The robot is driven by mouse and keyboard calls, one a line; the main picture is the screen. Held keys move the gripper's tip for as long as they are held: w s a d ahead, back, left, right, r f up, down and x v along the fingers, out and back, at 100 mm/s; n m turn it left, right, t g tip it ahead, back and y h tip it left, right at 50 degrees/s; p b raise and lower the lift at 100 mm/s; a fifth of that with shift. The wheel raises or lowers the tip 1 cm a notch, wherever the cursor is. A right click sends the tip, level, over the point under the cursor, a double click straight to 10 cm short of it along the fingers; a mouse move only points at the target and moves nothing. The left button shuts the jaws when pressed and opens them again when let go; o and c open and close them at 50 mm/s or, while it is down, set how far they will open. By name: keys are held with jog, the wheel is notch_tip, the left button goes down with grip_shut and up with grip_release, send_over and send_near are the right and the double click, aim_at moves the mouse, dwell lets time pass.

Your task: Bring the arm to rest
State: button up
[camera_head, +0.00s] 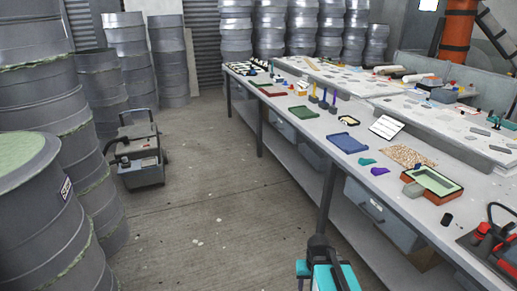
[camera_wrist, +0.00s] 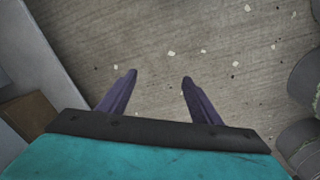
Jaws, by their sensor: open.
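My gripper (camera_wrist: 160,76) shows in the wrist view with its two dark fingers apart and nothing between them. It points down over bare concrete floor (camera_wrist: 150,30). In the head view, part of my teal arm (camera_head: 335,275) shows at the bottom, left of the workbench's front edge. The gripper's fingers cannot be made out in the head view.
A long workbench (camera_head: 300,140) with trays, tools and small parts runs along the right. Large grey drums (camera_head: 40,225) stand at the left, more stacked at the back. A grey wheeled machine (camera_head: 140,160) stands on the floor. The aisle between is clear.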

jog(key=s+a+f+g+b, duration=0.2)
jog(key=s+f+g+b, duration=0.3)
jog(key=s+f, duration=2.1)
notch_tip(320, 180, down, 3)
jog(key=b, duration=0.5)
jog(key=shift+s+a+n+g+y, duration=0.25)
jog(key=shift+a+n+g+y, duration=0.05)
jog(key=shift+a+n+g, duration=0.1)
jog(key=c, duration=0.6)
jog(key=shift+c, duration=0.4)
jog(key=shift+d, duration=0.15)
